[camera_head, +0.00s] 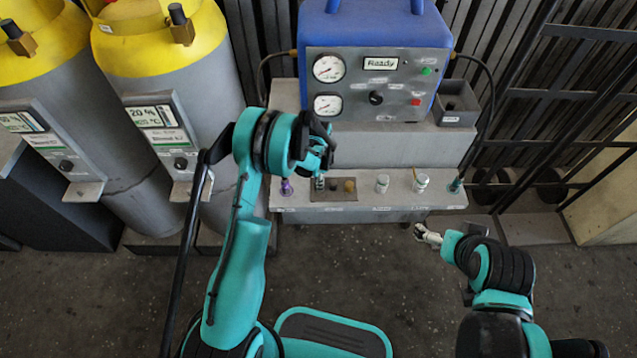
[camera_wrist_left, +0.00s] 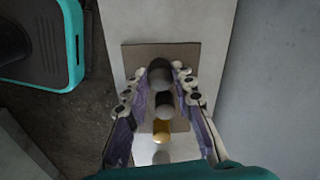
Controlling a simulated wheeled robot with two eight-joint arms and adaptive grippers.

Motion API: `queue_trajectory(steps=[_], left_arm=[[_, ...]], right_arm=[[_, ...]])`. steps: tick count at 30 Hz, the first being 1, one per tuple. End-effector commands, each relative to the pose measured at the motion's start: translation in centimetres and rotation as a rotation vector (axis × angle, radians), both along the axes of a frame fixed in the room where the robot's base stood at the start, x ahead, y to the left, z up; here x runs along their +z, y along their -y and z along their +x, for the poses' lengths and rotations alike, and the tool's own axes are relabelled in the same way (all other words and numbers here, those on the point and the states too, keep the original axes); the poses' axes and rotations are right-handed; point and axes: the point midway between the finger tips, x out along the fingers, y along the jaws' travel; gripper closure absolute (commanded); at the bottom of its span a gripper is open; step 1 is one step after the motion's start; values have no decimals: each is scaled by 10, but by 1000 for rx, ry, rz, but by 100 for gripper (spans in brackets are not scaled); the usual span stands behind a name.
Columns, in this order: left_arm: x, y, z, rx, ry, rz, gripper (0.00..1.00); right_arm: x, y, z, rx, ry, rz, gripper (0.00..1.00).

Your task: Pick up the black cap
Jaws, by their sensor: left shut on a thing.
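The black cap (camera_wrist_left: 160,73) is between the fingertips of my left gripper (camera_wrist_left: 160,80) in the left wrist view. My left gripper (camera_head: 319,182) is shut on it, over the left end of a brown plate (camera_head: 330,195) on the grey bench shelf. The fingers mostly hide the cap in the head view. I cannot tell whether it has left the plate (camera_wrist_left: 190,52). A dark grey cap (camera_wrist_left: 165,104) and a gold cap (camera_wrist_left: 162,130) stand in line beside it. My right gripper (camera_head: 428,235) is off the shelf's front edge, lower right; its opening is unclear.
A purple-topped fitting (camera_head: 287,188) stands left of the plate. White-topped jars (camera_head: 382,183) and a teal fitting (camera_head: 455,186) stand to its right. The blue machine (camera_head: 376,30) with gauges is behind the shelf. Yellow-topped grey cylinders (camera_head: 165,70) are at left.

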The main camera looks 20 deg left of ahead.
Motion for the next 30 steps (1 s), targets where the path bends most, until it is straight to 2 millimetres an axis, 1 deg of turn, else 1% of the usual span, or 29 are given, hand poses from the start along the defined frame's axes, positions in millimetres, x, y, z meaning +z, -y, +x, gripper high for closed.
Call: queue_trajectory(steps=[6, 8, 15, 18, 21, 24, 30], left_arm=[[38, 0, 0, 0, -1, 0, 95], [44, 13, -3, -5, 0, -1, 95], [79, 69, -15, -5, -1, 0, 95], [89, 87, -19, -4, -1, 0, 95], [97, 101, -22, -3, -1, 0, 95], [101, 109, -24, -2, -1, 0, 95], [103, 114, -25, 0, -1, 0, 95]], right_arm=[[21, 0, 0, 0, 0, 0, 0], [25, 0, 0, 0, 0, 0, 0], [44, 0, 0, 0, 0, 0, 0], [50, 0, 0, 0, 0, 0, 0], [53, 0, 0, 0, 0, 0, 0], [55, 0, 0, 0, 0, 0, 0], [56, 0, 0, 0, 0, 0, 0]])
